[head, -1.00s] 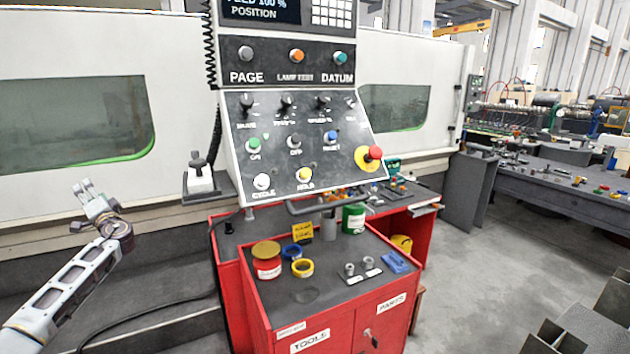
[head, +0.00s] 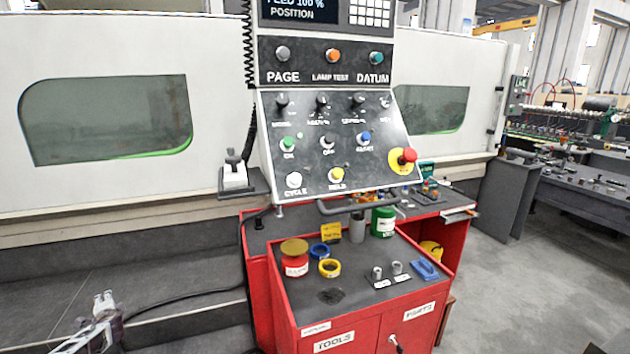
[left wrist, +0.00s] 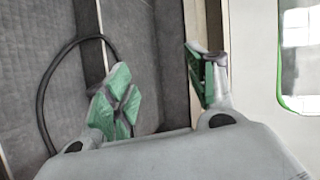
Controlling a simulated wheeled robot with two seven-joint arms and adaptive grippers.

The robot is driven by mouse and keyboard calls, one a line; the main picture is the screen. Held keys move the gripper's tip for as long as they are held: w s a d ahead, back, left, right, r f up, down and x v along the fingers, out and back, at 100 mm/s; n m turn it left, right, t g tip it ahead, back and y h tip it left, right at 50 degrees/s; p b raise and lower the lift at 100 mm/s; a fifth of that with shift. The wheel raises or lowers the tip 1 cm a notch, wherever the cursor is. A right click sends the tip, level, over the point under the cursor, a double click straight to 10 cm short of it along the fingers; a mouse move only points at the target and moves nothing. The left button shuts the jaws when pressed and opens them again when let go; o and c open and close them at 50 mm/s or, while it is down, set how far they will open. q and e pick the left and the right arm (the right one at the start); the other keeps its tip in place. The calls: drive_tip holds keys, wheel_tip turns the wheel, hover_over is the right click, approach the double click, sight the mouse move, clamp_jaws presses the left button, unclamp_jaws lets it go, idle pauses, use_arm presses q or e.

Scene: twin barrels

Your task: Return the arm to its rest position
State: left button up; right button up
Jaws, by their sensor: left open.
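My left gripper (head: 104,304) is low at the left edge of the head view, in front of the machine's dark base, with only part of its arm in the picture. In the left wrist view my left gripper (left wrist: 158,92) shows its two green-padded fingers spread apart with nothing between them. It is open and empty, clear of the cart and the control panel. My right gripper is in neither view.
A red tool cart (head: 360,327) carries a red tin (head: 295,266), tape rolls and a green can (head: 383,222). The control panel (head: 335,140) hangs above it. A black cable (left wrist: 47,95) lies near my left gripper. Open floor (head: 510,290) is at right.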

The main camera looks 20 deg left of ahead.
use_arm(q)
drive_tip(key=s+a+f+g+h, duration=0.1)
drive_tip(key=s+a+f, duration=0.1)
drive_tip(key=s+f, duration=0.65)
drive_tip(key=s+a+f+g+h, duration=0.15)
drive_tip(key=s+f, duration=0.25)
drive_tip(key=s, duration=1)
drive_tip(key=s+a+f+g+h, duration=0.1)
drive_tip(key=s+a+f+g, duration=0.1)
drive_tip(key=s+f, duration=0.75)
drive_tip(key=s+d+f+n+h, duration=0.1)
drive_tip(key=s+d+f, duration=0.2)
drive_tip(key=d+f, duration=0.6)
drive_tip(key=s+d+f+g+h, duration=0.1)
drive_tip(key=s+d+f+h, duration=0.2)
drive_tip(key=d, duration=0.9)
drive_tip(key=s+d+f+n, duration=0.1)
drive_tip(key=s+d+f, duration=0.2)
drive_tip(key=d+f, duration=0.65)
drive_tip(key=s+d+f+h, duration=0.1)
drive_tip(key=d+f+h, duration=0.1)
drive_tip(key=d, duration=1.5)
drive_tip(key=s+d+f+n+h, duration=0.1)
drive_tip(key=d+f, duration=0.3)
drive_tip(key=d, duration=1.4)
drive_tip(key=shift+d+h, duration=0.25)
drive_tip(key=shift+h, duration=0.4)
drive_tip(key=shift+f, duration=0.1)
